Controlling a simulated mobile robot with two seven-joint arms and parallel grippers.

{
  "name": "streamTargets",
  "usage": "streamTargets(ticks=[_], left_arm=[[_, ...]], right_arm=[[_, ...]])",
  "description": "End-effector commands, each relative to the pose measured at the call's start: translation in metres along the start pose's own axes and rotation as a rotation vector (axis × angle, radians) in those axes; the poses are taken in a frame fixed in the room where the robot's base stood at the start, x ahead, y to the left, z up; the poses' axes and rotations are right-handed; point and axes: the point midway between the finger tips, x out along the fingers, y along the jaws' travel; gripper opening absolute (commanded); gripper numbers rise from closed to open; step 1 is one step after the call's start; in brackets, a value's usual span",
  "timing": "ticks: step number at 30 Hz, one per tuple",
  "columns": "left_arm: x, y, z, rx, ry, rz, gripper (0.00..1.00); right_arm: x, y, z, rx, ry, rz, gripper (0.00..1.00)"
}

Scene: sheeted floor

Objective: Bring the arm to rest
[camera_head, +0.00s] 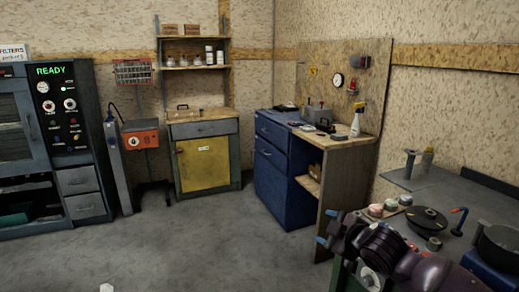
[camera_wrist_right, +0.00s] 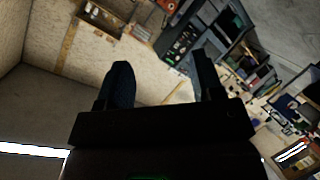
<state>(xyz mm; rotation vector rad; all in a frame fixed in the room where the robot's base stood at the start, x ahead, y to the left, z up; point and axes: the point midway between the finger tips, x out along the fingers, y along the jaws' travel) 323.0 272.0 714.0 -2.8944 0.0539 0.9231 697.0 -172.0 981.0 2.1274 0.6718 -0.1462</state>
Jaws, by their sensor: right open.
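My right gripper (camera_head: 326,228) shows at the lower right of the head view, at the end of my dark purple arm. Its blue fingertips point left and stand apart with nothing between them. In the right wrist view the two dark fingers of the right gripper (camera_wrist_right: 162,78) are spread wide and empty, with the wall and shelving tilted behind them. My left gripper is in neither view.
A grey table (camera_head: 458,200) with a black round reel (camera_head: 428,219) and small pots stands at the right, close to my right arm. A blue workbench (camera_head: 272,172) and a yellow-doored cabinet (camera_head: 206,165) stand farther back. The grey floor (camera_head: 200,240) is largely clear.

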Motion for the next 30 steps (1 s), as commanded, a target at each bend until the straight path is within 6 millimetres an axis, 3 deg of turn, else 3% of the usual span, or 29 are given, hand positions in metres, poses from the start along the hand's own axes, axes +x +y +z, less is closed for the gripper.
streamTargets(ticks=[1,9,17,23,30], left_arm=[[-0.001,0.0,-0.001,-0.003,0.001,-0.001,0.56],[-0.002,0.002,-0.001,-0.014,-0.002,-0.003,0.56],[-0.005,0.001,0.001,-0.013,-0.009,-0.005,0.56],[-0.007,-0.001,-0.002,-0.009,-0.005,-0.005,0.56],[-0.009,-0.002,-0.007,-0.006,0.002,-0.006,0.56]], right_arm=[[-0.006,-0.016,0.003,0.082,0.021,0.017,0.61],[-0.046,-0.076,0.032,0.433,0.08,0.12,0.61],[-0.098,-0.134,0.074,0.637,0.034,0.208,0.61],[-0.147,-0.185,0.113,0.73,-0.083,0.256,0.61],[-0.214,-0.259,0.158,0.87,-0.273,0.275,0.61]])
